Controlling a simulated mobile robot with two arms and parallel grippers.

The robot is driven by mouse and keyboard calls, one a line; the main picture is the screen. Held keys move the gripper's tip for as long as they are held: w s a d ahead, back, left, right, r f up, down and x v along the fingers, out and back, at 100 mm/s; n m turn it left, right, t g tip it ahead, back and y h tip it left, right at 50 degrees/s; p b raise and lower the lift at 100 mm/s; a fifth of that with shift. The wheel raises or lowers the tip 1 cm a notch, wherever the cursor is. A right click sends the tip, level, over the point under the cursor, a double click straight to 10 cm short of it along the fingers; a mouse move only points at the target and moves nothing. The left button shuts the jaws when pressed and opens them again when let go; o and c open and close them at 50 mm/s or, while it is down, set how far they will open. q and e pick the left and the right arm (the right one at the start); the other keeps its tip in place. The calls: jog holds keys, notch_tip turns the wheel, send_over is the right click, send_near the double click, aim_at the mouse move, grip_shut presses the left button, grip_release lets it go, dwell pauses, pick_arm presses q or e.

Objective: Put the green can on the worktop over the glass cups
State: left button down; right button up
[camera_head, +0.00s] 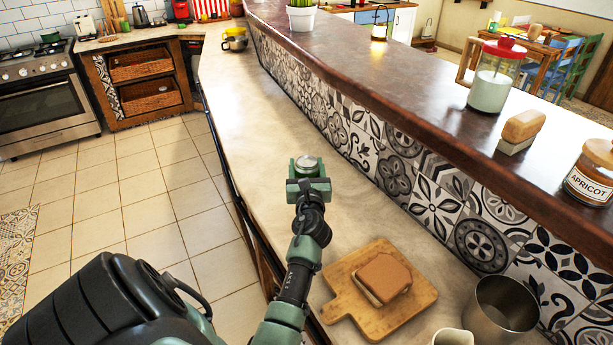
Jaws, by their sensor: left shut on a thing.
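A small can (306,162) with a silver top and green edge shows at the end of my left arm, near the middle of the view. My left gripper (308,181) is shut on it, and its jaws hide most of the can's body. The gripper and can are over the pale worktop (262,130); I cannot tell the gap beneath them. I cannot make out any glass cups. My right gripper is not in view.
A cutting board (345,305) with bread stands near right, beside a metal container (503,308) and a white cup (453,338). A tiled wall rises to a dark raised bar (400,85) holding several jars.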

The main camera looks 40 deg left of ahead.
pick_arm(q)
jog(key=shift+f+b, duration=1.3)
jog(key=shift+f, duration=0.9)
jog(key=shift+f, duration=0.15)
jog(key=shift+c, duration=2.1)
grip_release()
